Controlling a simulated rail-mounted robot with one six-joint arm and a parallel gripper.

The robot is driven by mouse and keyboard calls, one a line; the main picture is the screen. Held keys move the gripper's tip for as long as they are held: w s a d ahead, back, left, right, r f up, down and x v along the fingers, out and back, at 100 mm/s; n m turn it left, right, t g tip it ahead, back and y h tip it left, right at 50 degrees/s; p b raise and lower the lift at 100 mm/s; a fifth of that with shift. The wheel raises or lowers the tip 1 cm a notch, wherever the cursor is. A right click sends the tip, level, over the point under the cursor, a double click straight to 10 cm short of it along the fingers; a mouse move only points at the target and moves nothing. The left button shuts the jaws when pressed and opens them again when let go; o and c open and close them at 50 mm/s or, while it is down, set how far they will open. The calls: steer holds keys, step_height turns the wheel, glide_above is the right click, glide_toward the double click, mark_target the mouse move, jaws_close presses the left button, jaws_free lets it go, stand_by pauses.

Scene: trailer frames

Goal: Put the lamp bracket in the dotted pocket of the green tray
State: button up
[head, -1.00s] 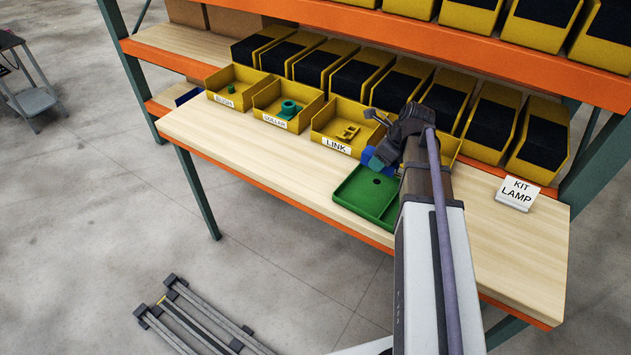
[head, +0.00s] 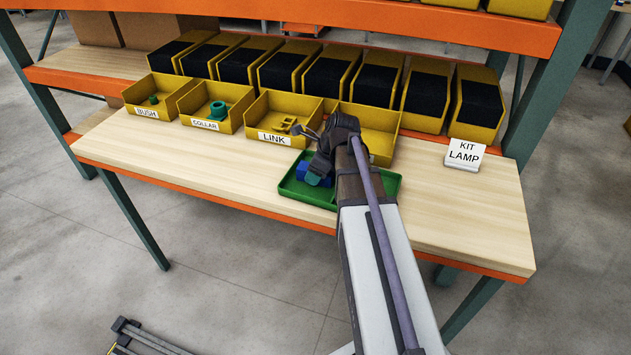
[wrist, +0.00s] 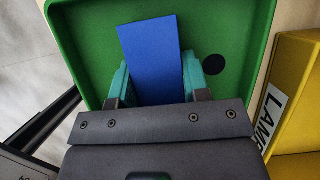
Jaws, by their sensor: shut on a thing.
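The lamp bracket is a flat blue piece (head: 305,171), seen between the teal fingertips of my gripper (head: 317,178). In the wrist view the blue bracket (wrist: 152,60) sits between both fingers of my gripper (wrist: 160,82), its far end reaching over the tray. The green tray (head: 291,192) lies on the bench under my gripper. In the wrist view the tray (wrist: 95,75) shows a dark round dot (wrist: 214,65) on its floor, just right of the right finger. My arm hides much of the tray in the head view. Whether the bracket touches the tray floor I cannot tell.
Yellow bins stand behind the tray: the LINK bin (head: 262,120), the COLLAR bin (head: 190,110) and the BUSH bin (head: 137,98). A fourth yellow bin (wrist: 300,115) is close on the right in the wrist view. A KIT LAMP sign (head: 463,160) stands right. The bench left (head: 165,150) is clear.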

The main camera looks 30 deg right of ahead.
steer(key=shift+r, duration=0.2)
steer(key=shift+f, duration=0.25)
steer(key=o, duration=1)
steer(key=shift+r, duration=0.15)
steer(key=shift+r+p, duration=0.3)
steer(key=shift+p, duration=0.1)
steer(key=p+v, duration=1.1)
steer(key=v, duration=0.1)
steer(key=s+a+n+g+h, duration=0.1)
steer(key=s+a+n, duration=0.1)
steer(key=a+n, duration=0.4)
steer(key=s+a+f+n+g+h, duration=0.1)
steer(key=s+a+n, duration=0.2)
steer(key=a+n, duration=0.4)
steer(key=s+a+n+g+h, duration=0.1)
steer(key=s+a+n, duration=0.2)
steer(key=a+n, duration=0.4)
steer(key=shift+s+f+n, duration=0.15)
steer(key=shift+f+n, duration=0.05)
steer(key=shift+n, duration=1.65)
steer(key=shift+s+f+n, duration=0.1)
steer(key=shift+f+n, duration=0.05)
steer(key=shift+n, duration=1.7)
